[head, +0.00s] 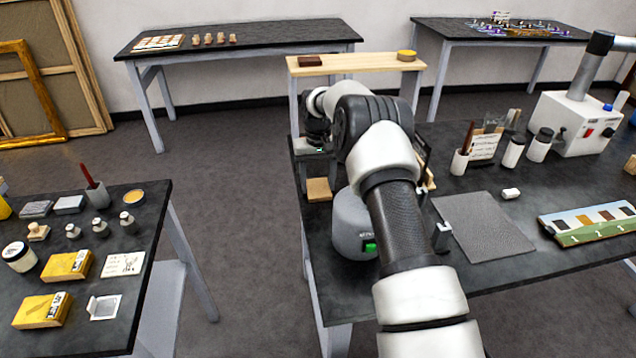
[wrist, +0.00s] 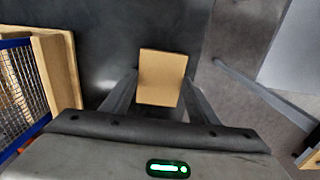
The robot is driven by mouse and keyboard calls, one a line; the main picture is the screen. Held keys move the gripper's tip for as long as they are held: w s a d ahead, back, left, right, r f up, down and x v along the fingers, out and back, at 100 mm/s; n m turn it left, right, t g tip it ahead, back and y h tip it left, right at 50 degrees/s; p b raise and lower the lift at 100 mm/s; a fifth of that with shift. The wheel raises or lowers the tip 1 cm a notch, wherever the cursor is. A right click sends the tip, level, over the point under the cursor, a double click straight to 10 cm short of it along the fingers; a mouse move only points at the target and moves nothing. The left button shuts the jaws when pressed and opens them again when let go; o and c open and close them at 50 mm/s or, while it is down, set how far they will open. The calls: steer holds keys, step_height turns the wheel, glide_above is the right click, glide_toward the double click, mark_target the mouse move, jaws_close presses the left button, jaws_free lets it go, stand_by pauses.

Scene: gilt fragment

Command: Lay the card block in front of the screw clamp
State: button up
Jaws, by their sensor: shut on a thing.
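The card block (head: 319,189), a plain tan rectangular block, is at the left edge of the dark worktable in the head view. In the wrist view the block (wrist: 163,75) sits between my two fingers, which are shut on its sides. I cannot tell whether the block touches the tabletop.
A rounded grey device (head: 352,228) with a green light stands in front of the block. A wooden frame with blue-edged mesh (wrist: 22,90) is left in the wrist view.

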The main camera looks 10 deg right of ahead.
steer(key=shift+f, duration=0.1)
steer(key=shift+f, duration=0.15)
steer(key=o, duration=1)
steer(key=shift+o, duration=0.2)
